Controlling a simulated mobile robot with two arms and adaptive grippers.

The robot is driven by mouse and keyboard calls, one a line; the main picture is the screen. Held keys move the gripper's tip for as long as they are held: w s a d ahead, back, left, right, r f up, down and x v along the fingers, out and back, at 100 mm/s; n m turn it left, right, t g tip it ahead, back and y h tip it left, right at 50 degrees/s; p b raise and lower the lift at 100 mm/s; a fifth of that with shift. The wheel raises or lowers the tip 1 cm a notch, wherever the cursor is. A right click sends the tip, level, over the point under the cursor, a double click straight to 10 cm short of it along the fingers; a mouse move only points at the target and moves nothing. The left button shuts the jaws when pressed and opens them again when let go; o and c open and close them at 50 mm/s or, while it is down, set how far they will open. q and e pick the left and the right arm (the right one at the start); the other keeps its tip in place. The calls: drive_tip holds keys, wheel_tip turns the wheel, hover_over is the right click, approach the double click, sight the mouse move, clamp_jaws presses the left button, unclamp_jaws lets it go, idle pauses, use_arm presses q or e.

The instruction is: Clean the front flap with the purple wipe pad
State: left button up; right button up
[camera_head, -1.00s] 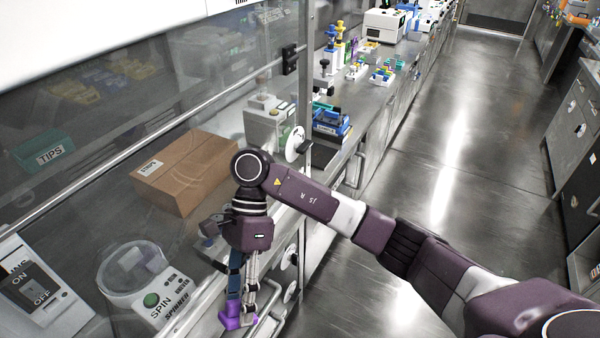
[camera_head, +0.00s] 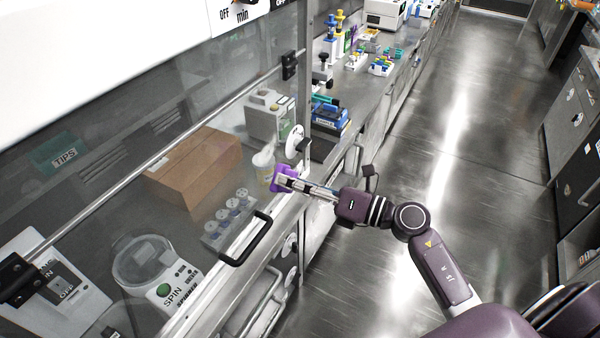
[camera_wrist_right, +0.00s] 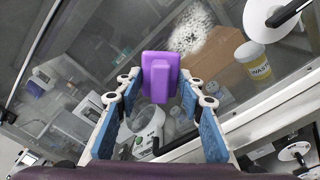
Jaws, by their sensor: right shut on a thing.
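The purple wipe pad (camera_head: 282,178) is held at the tips of my right gripper (camera_head: 293,184), against or just in front of the clear front flap (camera_head: 190,225) of the cabinet. I cannot tell whether it touches. In the right wrist view the pad (camera_wrist_right: 160,75) sits between the blue-lined fingers (camera_wrist_right: 160,110), its broad side facing the glass. A white speckled smudge (camera_wrist_right: 194,30) shows on the glass, up and right of the pad. A black handle (camera_head: 248,240) is on the flap's lower part. My left gripper is not in view.
The aisle floor (camera_head: 420,160) is clear.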

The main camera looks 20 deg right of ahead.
drive_tip(key=shift+m+t+h, duration=0.3)
drive_tip(key=shift+t, duration=0.1)
drive_tip(key=shift+w+a+f+p, duration=0.1)
drive_tip(key=shift+w+a, duration=0.25)
drive_tip(key=shift+w, duration=0.5)
drive_tip(key=shift+w+a+r+p, duration=0.15)
drive_tip(key=shift+w+a, duration=0.15)
drive_tip(key=shift+w, duration=0.55)
drive_tip(key=shift+w+a+f+p, duration=0.15)
drive_tip(key=shift+w+a, duration=0.2)
drive_tip(key=shift+w, duration=0.5)
drive_tip(key=shift+x, duration=0.85)
